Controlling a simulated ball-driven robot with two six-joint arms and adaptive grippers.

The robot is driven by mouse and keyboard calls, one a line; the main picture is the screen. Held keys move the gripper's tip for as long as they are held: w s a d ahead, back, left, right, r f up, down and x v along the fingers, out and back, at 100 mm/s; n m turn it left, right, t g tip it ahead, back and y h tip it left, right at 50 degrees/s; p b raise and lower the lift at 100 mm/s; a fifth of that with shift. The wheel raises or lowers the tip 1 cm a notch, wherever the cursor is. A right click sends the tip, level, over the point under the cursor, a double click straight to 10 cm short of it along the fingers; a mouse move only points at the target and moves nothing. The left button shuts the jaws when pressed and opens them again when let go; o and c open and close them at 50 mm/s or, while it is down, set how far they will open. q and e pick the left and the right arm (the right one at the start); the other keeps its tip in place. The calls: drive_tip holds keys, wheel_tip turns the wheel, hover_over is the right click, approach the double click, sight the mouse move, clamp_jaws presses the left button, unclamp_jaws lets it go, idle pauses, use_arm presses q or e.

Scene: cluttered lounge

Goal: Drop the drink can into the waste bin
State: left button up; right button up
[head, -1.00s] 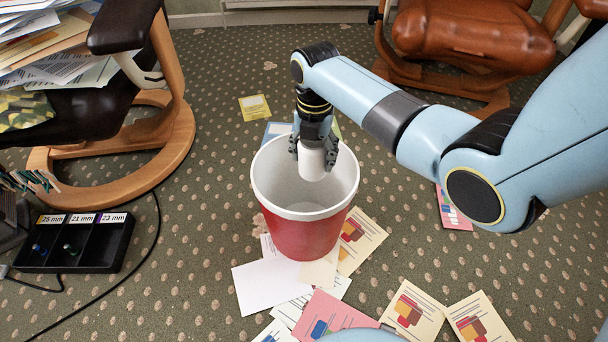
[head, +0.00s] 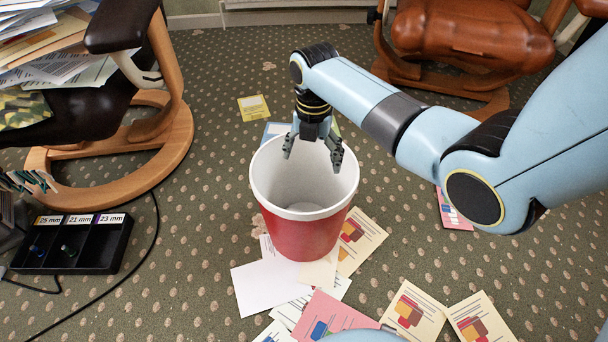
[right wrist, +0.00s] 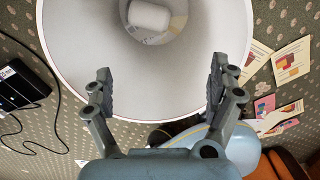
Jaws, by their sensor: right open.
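The waste bin (head: 300,240) is red outside and white inside, and stands upright on the carpet. My right gripper (head: 312,160) is over its open mouth, fingers spread and pointing down, with nothing between them. In the right wrist view, the open fingers (right wrist: 160,82) frame the bin's pale inner wall (right wrist: 165,95). The white drink can (right wrist: 150,15) shows there deep inside the bin, apart from the fingers. I cannot tell whether it rests on the bottom. In the head view I cannot clearly make out the can. My left gripper is not in view.
Loose papers (head: 262,285) lie around the bin's foot. A dark chair with a wooden base (head: 165,150) stands at left, a brown leather chair (head: 475,35) at back right. A black sorting tray (head: 75,250) with a cable lies at left.

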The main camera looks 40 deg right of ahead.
wheel_tip(320, 180, up, 12)
idle(0.4)
